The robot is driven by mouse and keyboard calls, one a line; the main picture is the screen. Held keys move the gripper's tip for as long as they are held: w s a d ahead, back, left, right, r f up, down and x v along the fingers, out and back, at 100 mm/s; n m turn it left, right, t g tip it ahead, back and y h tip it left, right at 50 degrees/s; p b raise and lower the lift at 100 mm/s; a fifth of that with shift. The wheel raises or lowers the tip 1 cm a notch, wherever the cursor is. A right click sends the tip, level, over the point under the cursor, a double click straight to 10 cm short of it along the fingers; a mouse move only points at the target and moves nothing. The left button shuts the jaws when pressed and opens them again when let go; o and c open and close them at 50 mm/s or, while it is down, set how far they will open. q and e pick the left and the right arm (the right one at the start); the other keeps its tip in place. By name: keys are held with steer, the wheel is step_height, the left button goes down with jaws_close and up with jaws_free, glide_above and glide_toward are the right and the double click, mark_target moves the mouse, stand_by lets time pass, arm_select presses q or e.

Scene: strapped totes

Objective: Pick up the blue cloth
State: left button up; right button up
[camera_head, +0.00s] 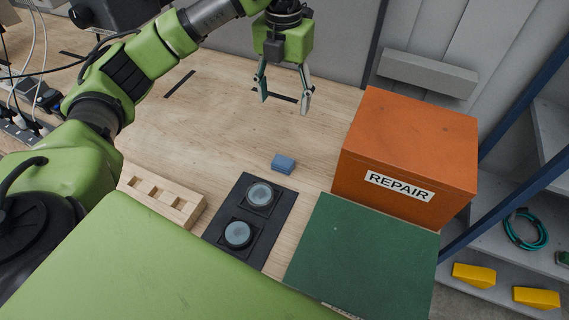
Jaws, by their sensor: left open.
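The blue cloth (283,164) is a small folded block lying flat on the wooden table, just behind a black mat. My left gripper (284,98) hangs above the table, further back than the cloth. Its fingers are apart with nothing between them, and it does not touch the cloth. My right gripper does not show in the head view.
An orange REPAIR box (408,150) stands right of the cloth, with a green panel (362,255) in front of it. The black mat (219,228) holds two round glass-like discs. A slotted wooden block (160,197) lies left. The table around the cloth is clear.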

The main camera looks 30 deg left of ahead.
arm_select(q)
steer(key=f+b, duration=0.1)
steer(key=f, duration=0.1)
steer(key=b, duration=0.7)
glide_toward(283, 161)
step_height(283, 161, down, 4)
steer(key=shift+f+p, duration=0.25)
steer(key=shift+p, duration=0.6)
steer(key=shift+f+p, duration=0.3)
steer(key=shift+f, duration=0.05)
step_height(283, 161, down, 4)
steer(key=shift+s+r+p, duration=0.1)
steer(key=shift+r+p, duration=0.1)
steer(key=shift+p, duration=0.65)
steer(key=shift+f, duration=0.45)
steer(key=c, duration=1)
